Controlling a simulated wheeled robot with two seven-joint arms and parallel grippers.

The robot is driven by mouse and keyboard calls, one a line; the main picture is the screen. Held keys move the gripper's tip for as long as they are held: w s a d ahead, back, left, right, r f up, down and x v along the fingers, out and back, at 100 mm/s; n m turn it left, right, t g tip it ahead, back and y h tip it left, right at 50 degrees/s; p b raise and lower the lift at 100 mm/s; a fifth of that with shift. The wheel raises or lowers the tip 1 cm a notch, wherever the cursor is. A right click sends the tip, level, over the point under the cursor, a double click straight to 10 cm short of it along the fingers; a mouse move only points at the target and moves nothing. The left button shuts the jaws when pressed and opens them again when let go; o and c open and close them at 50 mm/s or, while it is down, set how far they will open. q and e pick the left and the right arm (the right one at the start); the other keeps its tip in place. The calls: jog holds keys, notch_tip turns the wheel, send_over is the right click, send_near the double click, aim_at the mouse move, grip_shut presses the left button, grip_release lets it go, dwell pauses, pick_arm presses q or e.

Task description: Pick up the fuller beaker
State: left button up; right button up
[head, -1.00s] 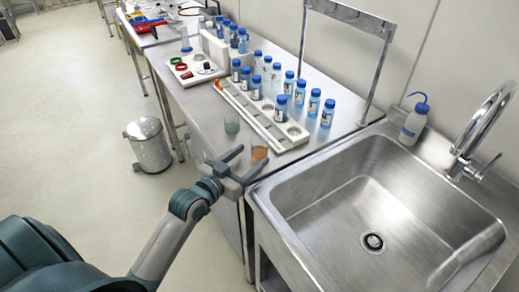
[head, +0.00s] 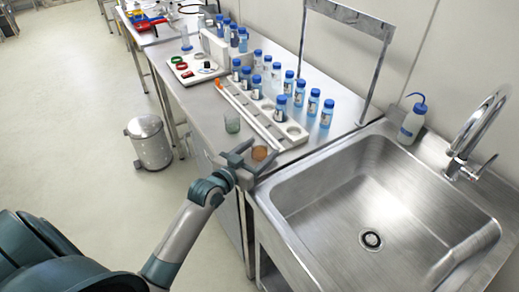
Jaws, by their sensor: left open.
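Two small beakers stand near the front edge of the steel bench. One beaker holds greenish liquid (head: 232,124). The other beaker holds orange liquid (head: 259,153) and stands to its right, closer to the sink. The fill levels are too small to compare surely. My left gripper (head: 262,157) is open, with its fingers around or just beside the orange beaker; I cannot tell if they touch it. My right gripper is not in view.
A white rack (head: 262,118) with blue-capped bottles lies behind the beakers. A steel sink (head: 290,228) is at the right, with a wash bottle (head: 413,120) at its back edge. A bin (head: 150,142) stands on the floor at left.

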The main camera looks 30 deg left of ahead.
aim_at(264, 137)
pick_arm(q)
jog(key=c, duration=1.2)
jog(key=shift+r, duration=0.25)
